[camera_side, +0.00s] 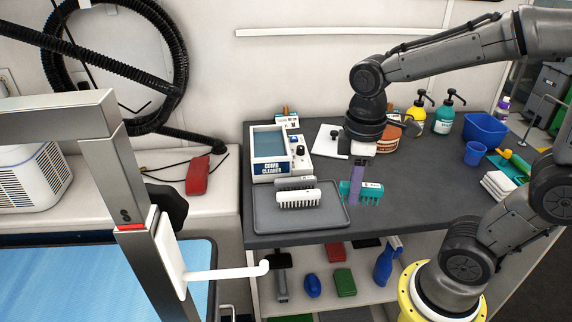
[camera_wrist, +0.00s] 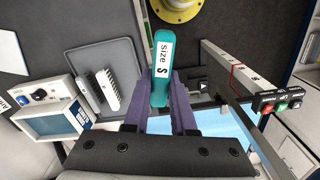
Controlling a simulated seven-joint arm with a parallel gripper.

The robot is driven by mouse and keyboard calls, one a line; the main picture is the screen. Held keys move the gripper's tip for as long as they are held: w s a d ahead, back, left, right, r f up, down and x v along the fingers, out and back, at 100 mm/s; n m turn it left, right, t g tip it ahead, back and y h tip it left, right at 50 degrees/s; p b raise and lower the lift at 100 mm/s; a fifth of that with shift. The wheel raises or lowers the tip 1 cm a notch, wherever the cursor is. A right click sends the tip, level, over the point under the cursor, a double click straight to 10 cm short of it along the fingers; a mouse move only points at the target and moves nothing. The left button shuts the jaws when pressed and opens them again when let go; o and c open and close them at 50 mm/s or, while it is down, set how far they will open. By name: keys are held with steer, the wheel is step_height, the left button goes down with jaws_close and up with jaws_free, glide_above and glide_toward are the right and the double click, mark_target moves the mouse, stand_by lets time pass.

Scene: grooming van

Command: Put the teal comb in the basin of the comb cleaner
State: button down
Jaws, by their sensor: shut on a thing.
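The teal comb (camera_side: 372,191) is in my gripper (camera_side: 355,190), just right of the grey tray in the side view. In the wrist view, the teal comb (camera_wrist: 161,72) shows a white "Size S" label, and the purple fingers of my gripper (camera_wrist: 161,88) are shut on it. Whether the comb touches the counter is hard to tell. The comb cleaner (camera_side: 297,165) stands behind the tray, left of my gripper. Its basin (camera_side: 269,144) looks blue inside. The comb cleaner (camera_wrist: 72,93) is at the lower left in the wrist view.
The grey tray (camera_side: 262,222) holds a white brush (camera_side: 298,198) and a grey brush (camera_side: 295,183). A white board (camera_side: 328,142) lies right of the cleaner. Pump bottles (camera_side: 443,117), a blue tub (camera_side: 485,128) and a blue cup (camera_side: 474,153) stand at the right.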

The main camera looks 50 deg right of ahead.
steer(key=w+d+r+m, duration=0.2)
steer(key=w+r+m, duration=0.3)
steer(key=w+m, duration=0.4)
steer(key=m, duration=0.6)
glide_above(269, 155)
steer(key=s, duration=0.2)
steer(key=f, duration=1.2)
steer(key=shift+w+a+f, duration=0.15)
steer(key=shift+w+f, duration=0.1)
steer(key=shift+w+d+f, duration=0.2)
steer(key=shift+w+f, duration=0.5)
steer(key=shift+f, duration=1.6)
steer(key=shift+f, duration=0.15)
